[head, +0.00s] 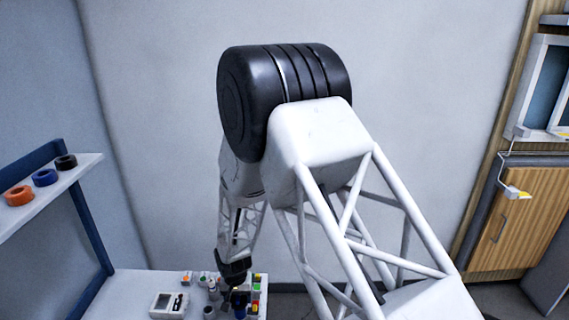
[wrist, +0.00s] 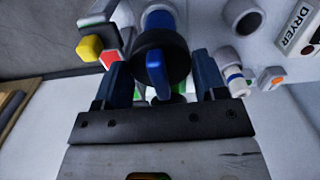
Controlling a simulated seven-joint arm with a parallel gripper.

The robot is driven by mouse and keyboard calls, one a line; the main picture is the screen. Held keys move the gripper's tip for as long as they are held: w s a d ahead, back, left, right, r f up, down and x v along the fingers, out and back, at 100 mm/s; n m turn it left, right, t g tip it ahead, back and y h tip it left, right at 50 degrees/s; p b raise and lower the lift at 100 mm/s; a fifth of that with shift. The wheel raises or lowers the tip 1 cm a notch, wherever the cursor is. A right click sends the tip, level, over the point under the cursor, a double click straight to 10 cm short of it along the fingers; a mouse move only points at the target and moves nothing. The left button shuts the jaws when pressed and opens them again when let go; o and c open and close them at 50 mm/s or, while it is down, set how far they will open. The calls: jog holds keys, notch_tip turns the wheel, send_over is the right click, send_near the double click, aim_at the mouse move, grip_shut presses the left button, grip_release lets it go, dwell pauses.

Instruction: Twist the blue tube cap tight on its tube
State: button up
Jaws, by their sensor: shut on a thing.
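In the wrist view, a round black piece with a raised blue bar, which I take to be the blue tube cap (wrist: 157,74), sits between the two dark blue fingers of my gripper (wrist: 162,80). My gripper is shut on it. A blue body, likely its tube (wrist: 159,19), shows just beyond the black piece. The seam between cap and tube is hidden, so I cannot tell how tightly they fit. In the head view, my gripper (head: 237,284) is low over the bench among small parts, and a blue piece (head: 240,312) shows just below it.
Yellow (wrist: 88,48) and red blocks are close on the left. A white device (head: 169,304) is on the bench. Tape rolls (head: 45,177) lie on a shelf.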

dwell(0.4)
jog(key=shift+m, duration=0.6)
jog(key=o, duration=1.2)
jog(key=shift+r, duration=0.1)
jog(key=shift+r, duration=3.4)
